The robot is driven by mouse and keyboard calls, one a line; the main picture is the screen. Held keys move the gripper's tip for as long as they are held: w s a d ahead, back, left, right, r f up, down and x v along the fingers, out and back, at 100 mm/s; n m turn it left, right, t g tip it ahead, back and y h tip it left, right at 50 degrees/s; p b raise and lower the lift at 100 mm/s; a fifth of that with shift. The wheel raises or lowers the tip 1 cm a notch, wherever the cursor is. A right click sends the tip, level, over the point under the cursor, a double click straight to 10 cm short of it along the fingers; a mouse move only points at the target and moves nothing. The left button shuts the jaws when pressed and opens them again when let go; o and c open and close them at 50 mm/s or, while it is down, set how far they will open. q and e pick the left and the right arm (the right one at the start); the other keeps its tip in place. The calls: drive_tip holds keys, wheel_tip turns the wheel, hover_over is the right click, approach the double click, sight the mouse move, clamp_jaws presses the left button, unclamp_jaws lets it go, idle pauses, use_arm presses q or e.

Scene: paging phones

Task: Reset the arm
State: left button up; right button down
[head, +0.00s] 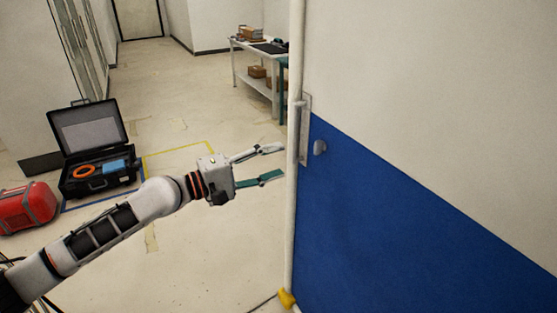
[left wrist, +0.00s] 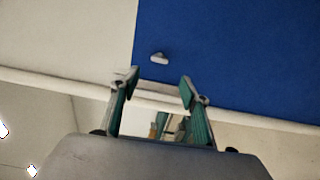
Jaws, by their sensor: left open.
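My left arm (head: 110,222) reaches in from the left in the head view. My left gripper (head: 272,164) is open and empty, its two fingers apart. Its tips are close to the edge of a blue and white door (head: 400,215). In the left wrist view the open fingers (left wrist: 159,80) point toward the door edge, with the door's blue part (left wrist: 230,50) beyond them. A small knob (head: 320,147) on the door also shows in the left wrist view (left wrist: 159,58). I cannot tell whether the fingers touch anything. My right gripper is not in view.
A metal plate with a handle (head: 304,130) sits at the door edge. A white shelf table (head: 258,78) with boxes stands behind. The floor between is largely clear.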

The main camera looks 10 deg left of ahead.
use_arm(q)
drive_tip(key=s+a+f+m+t+y, duration=0.1)
drive_tip(key=s+f+m+y, duration=0.3)
drive_tip(key=f, duration=0.8)
drive_tip(key=s+a+f+m+t+y, duration=0.1)
drive_tip(key=s+f+m+y, duration=0.1)
drive_tip(key=s+f, duration=0.8)
drive_tip(key=s+a+f+m+g+y, duration=0.1)
drive_tip(key=s+a+f+m+y, duration=0.1)
drive_tip(key=s+a+f, duration=0.3)
drive_tip(key=s+a+f+m+g+y, duration=0.1)
drive_tip(key=s+a+f+m+y, duration=0.2)
drive_tip(key=s+f, duration=0.6)
wheel_tip(320, 180, down, 5)
drive_tip(key=shift+s+a+f+y, duration=0.15)
drive_tip(key=shift+s+a+y, duration=0.25)
drive_tip(key=shift+a+y, duration=0.55)
drive_tip(key=shift+a+h, duration=0.2)
drive_tip(key=shift+h, duration=0.05)
